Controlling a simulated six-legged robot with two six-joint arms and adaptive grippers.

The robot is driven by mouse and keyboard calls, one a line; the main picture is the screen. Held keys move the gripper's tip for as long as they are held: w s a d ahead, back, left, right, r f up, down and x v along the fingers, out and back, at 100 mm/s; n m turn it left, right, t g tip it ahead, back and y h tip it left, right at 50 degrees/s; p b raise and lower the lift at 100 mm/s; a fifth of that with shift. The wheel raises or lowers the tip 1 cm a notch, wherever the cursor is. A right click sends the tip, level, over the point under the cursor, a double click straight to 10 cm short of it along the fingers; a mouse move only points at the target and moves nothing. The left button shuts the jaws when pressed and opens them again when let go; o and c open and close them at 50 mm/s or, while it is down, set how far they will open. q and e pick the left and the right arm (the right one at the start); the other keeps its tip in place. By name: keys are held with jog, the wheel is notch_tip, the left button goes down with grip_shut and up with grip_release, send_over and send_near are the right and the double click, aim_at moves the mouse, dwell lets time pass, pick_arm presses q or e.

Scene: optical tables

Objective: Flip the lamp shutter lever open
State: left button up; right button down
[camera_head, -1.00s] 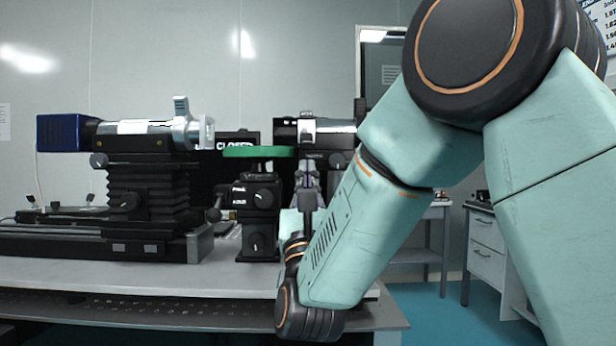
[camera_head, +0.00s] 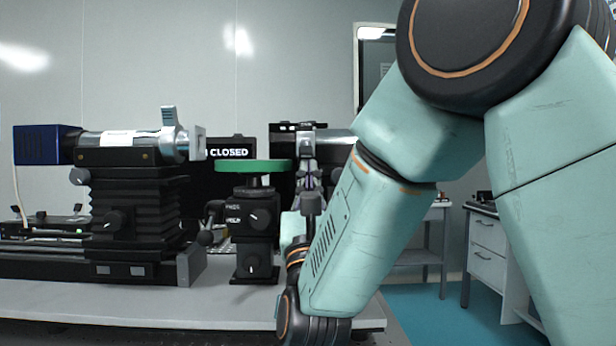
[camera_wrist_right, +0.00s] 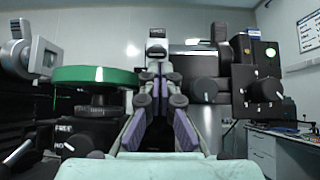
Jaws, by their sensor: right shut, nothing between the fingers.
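The lamp (camera_head: 108,147) is a cylinder with a dark blue rear end on a black ribbed stand, at the left of the head view. Its grey shutter lever (camera_head: 168,117) stands upright on top of the silver collar near the lamp's front. The collar (camera_wrist_right: 44,57) also shows at the left edge of the right wrist view. My right gripper (camera_head: 309,172) is shut and empty, partly hidden behind its own wrist in the head view. Its fingers (camera_wrist_right: 157,76) point forward in the wrist view, to the right of the lamp and apart from the lever. My left gripper is not visible.
A green disc (camera_head: 252,166) on a black knobbed post stands between the lamp and my right gripper. A black sign (camera_head: 233,152) behind it reads "CLOSED". Black and silver equipment (camera_wrist_right: 245,75) stands right of the gripper in the wrist view. The front table strip (camera_head: 130,303) is clear.

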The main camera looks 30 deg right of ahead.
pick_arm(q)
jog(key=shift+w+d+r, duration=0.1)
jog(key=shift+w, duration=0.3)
pick_arm(e)
jog(key=shift+w, duration=0.35)
jog(key=shift+s, duration=0.1)
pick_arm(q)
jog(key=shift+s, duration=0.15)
